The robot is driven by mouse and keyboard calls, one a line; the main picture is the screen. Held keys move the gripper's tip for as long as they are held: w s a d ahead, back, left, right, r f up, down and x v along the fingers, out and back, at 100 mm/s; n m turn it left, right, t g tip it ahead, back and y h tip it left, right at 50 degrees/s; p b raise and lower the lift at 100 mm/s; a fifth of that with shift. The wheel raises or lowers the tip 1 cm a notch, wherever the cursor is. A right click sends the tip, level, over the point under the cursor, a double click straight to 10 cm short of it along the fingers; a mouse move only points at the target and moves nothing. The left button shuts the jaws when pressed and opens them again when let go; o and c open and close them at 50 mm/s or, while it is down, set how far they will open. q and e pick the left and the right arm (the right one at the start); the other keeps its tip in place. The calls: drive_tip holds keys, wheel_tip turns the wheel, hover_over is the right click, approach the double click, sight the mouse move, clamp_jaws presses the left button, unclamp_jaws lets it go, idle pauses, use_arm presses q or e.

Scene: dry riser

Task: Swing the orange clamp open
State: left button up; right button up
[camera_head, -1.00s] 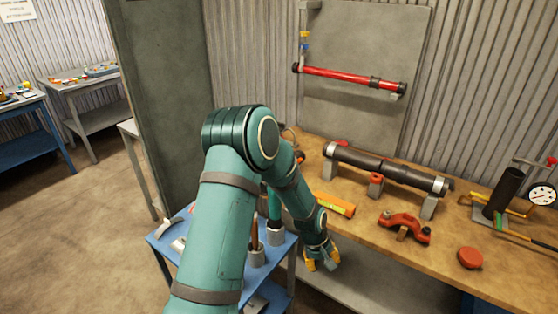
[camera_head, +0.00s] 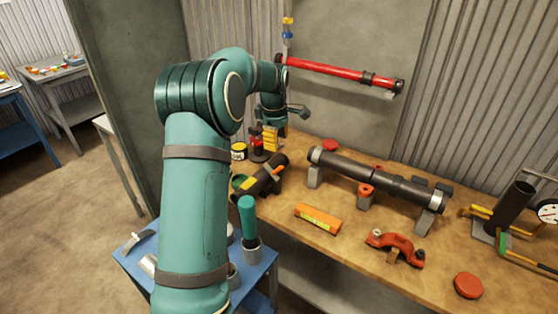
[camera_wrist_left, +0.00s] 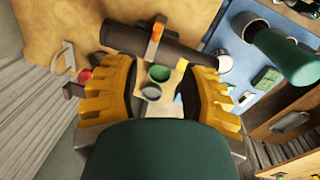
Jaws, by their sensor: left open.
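My left gripper (camera_head: 271,138), with yellow fingers, hangs over the back left of the wooden bench. The left wrist view shows its fingers (camera_wrist_left: 160,88) spread, with nothing held between them. A dark cylinder (camera_head: 262,180) with a narrow orange part (camera_head: 278,171) lies just in front of the gripper. In the left wrist view this cylinder (camera_wrist_left: 180,52) crosses beyond the fingertips, and the orange part (camera_wrist_left: 157,32) stands up from it. A red-orange clamp-shaped piece (camera_head: 396,247) lies farther right on the bench. I cannot tell which orange piece is the named clamp. My right gripper is out of view.
A dark pipe (camera_head: 375,177) rests on grey supports. An orange box (camera_head: 318,218) and a red cap (camera_head: 468,285) lie on the bench (camera_head: 350,262). A blue side table (camera_head: 262,272) holds a green-handled tool (camera_head: 247,215). A red pipe (camera_head: 335,70) hangs behind.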

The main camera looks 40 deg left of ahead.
sight(279, 169)
use_arm(q)
drive_tip(key=f, duration=0.4)
drive_tip(key=w+f+b, duration=0.1)
drive_tip(key=f, duration=0.3)
drive_tip(key=w+f, duration=0.1)
drive_tip(key=f, duration=0.4)
drive_tip(key=shift+a+f, duration=0.1)
drive_tip(key=shift+a, duration=0.25)
drive_tip(key=shift+s, duration=0.1)
clamp_jaws()
